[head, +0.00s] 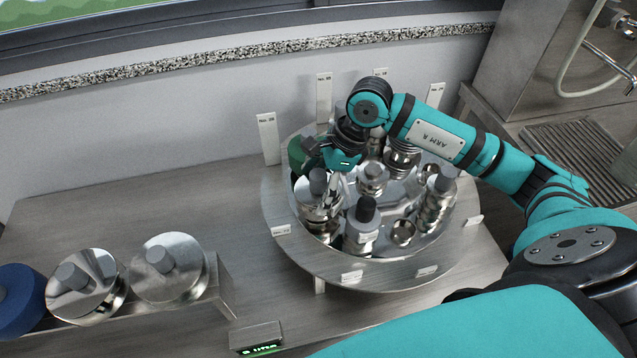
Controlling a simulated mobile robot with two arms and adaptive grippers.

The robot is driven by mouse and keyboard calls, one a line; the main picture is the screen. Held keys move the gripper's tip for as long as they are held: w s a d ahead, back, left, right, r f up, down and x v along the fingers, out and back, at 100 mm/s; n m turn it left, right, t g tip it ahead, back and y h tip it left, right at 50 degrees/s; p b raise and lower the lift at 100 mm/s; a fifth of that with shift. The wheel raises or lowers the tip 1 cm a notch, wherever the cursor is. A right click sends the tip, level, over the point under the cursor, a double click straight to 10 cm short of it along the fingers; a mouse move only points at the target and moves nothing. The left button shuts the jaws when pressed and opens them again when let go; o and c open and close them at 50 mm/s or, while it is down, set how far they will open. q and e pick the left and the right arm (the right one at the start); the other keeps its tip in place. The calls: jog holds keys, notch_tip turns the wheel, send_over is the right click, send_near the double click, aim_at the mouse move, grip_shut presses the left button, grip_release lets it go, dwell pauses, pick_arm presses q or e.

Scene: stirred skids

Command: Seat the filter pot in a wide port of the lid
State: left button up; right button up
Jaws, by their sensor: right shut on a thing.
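The lid (281,205) is a round, shiny metal plate on the bench, with several ports and fittings in its recessed middle. My right gripper (316,150) reaches over its far left part and is shut. A green pot (296,154) shows right at its fingertips and looks to be the filter pot held there. The fingers hide much of it, and I cannot tell whether it hangs above a port or touches one. My left gripper is not in view.
A blue pot (20,295) and two silver ones (168,268) stand on a low rack at left. White tags (268,138) rise behind the lid. The bench behind the rack is clear.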

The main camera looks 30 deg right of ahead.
jog(key=shift+f+b, duration=0.2)
jog(key=shift+b, duration=0.15)
jog(key=o, duration=1.2)
jog(key=shift+o, duration=0.2)
jog(key=shift+r, duration=0.1)
jog(key=shift+d+r, duration=0.15)
jog(key=shift+r, duration=0.15)
jog(key=v, duration=1.1)
jog(key=shift+s+r, duration=0.1)
jog(key=shift+s, duration=0.05)
